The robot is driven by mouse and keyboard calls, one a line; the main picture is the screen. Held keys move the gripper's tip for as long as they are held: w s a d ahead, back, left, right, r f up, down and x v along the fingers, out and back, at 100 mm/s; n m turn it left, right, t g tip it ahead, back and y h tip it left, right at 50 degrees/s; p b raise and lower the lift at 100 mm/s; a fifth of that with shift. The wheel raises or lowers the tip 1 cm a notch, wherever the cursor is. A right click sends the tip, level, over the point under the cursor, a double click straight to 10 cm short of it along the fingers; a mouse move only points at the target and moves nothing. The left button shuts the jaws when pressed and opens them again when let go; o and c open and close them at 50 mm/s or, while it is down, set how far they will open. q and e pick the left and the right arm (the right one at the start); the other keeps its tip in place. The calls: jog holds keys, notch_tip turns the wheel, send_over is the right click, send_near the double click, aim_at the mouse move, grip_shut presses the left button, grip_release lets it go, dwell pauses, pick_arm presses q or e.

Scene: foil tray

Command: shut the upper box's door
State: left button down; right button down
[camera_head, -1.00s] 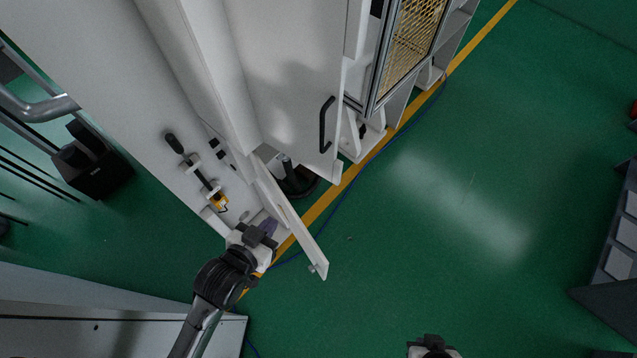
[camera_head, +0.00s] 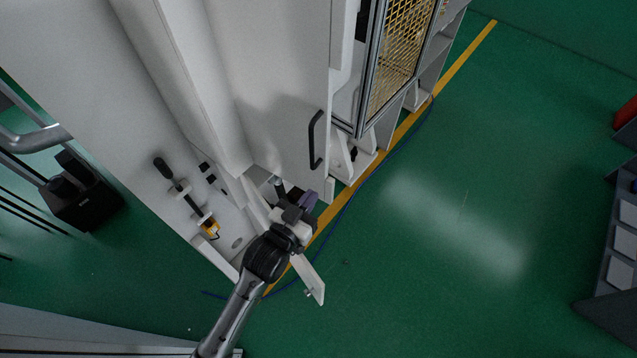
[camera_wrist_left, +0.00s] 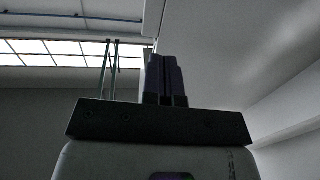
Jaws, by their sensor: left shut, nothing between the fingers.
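A narrow white door panel (camera_head: 313,282) with a small knob at its free end stands open, seen nearly edge-on in the head view. It projects from the white box (camera_head: 228,240). I take it for the upper box's door. My left gripper (camera_head: 308,201) is shut and empty, its purplish fingers past the panel on its right side. The gripper and wrist hide the panel's middle, and I cannot tell if they touch it. In the left wrist view the closed fingers (camera_wrist_left: 164,78) point up, with no door clearly recognisable. My right gripper is out of view.
A white cabinet front with a black handle (camera_head: 316,140) stands just beyond the gripper. A yellow mesh panel (camera_head: 395,55) is farther right. A black-handled tool (camera_head: 178,182) is on the white surface at left. Green floor lies open at right.

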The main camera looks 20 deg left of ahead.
aim_at(324, 180)
pick_arm(q)
jog(key=shift+p+x, duration=0.45)
jog(key=shift+x, duration=1.55)
